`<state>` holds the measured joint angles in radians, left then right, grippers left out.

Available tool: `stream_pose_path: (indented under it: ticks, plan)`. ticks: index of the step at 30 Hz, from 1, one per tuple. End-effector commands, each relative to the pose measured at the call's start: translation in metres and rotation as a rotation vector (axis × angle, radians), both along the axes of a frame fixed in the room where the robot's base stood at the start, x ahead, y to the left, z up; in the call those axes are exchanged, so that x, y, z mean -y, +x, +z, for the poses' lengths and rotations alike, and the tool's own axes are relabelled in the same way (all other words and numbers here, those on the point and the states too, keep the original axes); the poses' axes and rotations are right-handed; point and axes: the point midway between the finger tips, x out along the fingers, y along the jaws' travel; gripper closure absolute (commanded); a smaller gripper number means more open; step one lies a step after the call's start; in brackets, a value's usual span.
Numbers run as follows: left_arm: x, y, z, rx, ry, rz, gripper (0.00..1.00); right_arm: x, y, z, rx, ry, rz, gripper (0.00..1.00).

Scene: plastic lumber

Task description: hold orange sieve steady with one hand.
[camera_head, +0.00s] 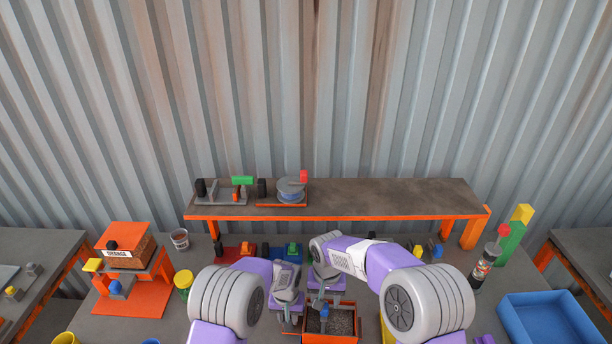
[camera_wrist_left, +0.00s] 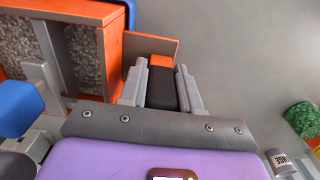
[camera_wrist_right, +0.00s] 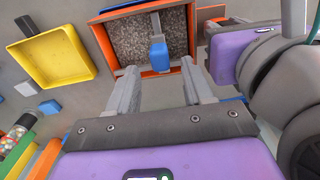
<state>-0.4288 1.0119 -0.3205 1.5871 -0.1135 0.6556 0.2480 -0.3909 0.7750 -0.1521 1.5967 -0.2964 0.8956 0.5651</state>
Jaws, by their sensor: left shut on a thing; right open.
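The orange sieve (camera_head: 331,338) is a square box with grey granules inside, at the front middle of the table. It also shows in the right wrist view (camera_wrist_right: 110,40) and, partly, at the upper left of the left wrist view (camera_wrist_left: 60,12). My left gripper (camera_wrist_left: 160,88) is shut on the black handle (camera_wrist_left: 160,90), which has an orange end next to an orange plate at the sieve's side. My right gripper (camera_wrist_right: 160,90) is open and empty in front of the sieve. A tool with a blue handle (camera_wrist_right: 159,56) stands over the granules, beyond the right fingertips.
A yellow tray (camera_wrist_right: 55,58) lies beside the sieve. A blue bin (camera_head: 545,318) stands at the right. An orange stand with a brick-coloured box (camera_head: 130,255) is at the left. A long shelf (camera_head: 390,197) runs along the back.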

Motion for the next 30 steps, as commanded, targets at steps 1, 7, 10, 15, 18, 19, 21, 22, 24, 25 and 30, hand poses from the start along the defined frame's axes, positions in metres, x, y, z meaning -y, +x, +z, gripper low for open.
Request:
stream_pose_path:
  ticks: [1, 7, 10, 15, 18, 19, 21, 22, 24, 25, 30]
  plan:
    - [0.000, 0.000, -0.001, -0.001, 0.001, 0.000, 1.00, 0.000, -0.001, -0.009, -0.004, -0.002, 0.000, 0.49]
    - [0.000, 0.000, -0.001, -0.001, 0.001, 0.000, 1.00, 0.001, 0.000, -0.031, -0.002, -0.002, 0.000, 0.49]
    - [0.000, 0.000, -0.001, -0.001, 0.001, 0.000, 1.00, 0.001, 0.000, -0.038, -0.001, -0.001, 0.000, 0.49]
    - [0.000, 0.000, -0.001, -0.001, 0.001, 0.000, 1.00, 0.000, 0.000, -0.043, -0.001, -0.001, 0.000, 0.49]
    - [0.000, 0.000, -0.001, -0.001, 0.000, 0.000, 1.00, 0.000, 0.000, -0.044, 0.000, -0.001, 0.000, 0.49]
    - [0.000, 0.000, -0.001, -0.001, 0.000, 0.000, 1.00, 0.000, 0.000, -0.044, 0.000, -0.001, 0.000, 0.49]
    - [0.000, 0.000, -0.001, -0.001, 0.000, 0.000, 1.00, 0.000, 0.000, -0.044, 0.000, 0.000, 0.000, 0.49]
    - [0.000, 0.000, -0.001, -0.001, 0.000, 0.000, 1.00, 0.000, 0.000, -0.044, 0.000, 0.000, 0.000, 0.49]
    - [0.000, 0.000, -0.001, -0.001, 0.000, 0.000, 1.00, 0.000, 0.000, -0.044, 0.000, 0.000, 0.000, 0.58]
    - [0.000, 0.000, -0.001, -0.001, 0.000, 0.000, 1.00, 0.000, 0.000, -0.043, 0.000, 0.000, 0.000, 0.63]
    - [0.000, 0.000, -0.001, -0.001, 0.001, 0.000, 1.00, 0.000, 0.000, -0.043, 0.000, 0.000, 0.000, 0.89]
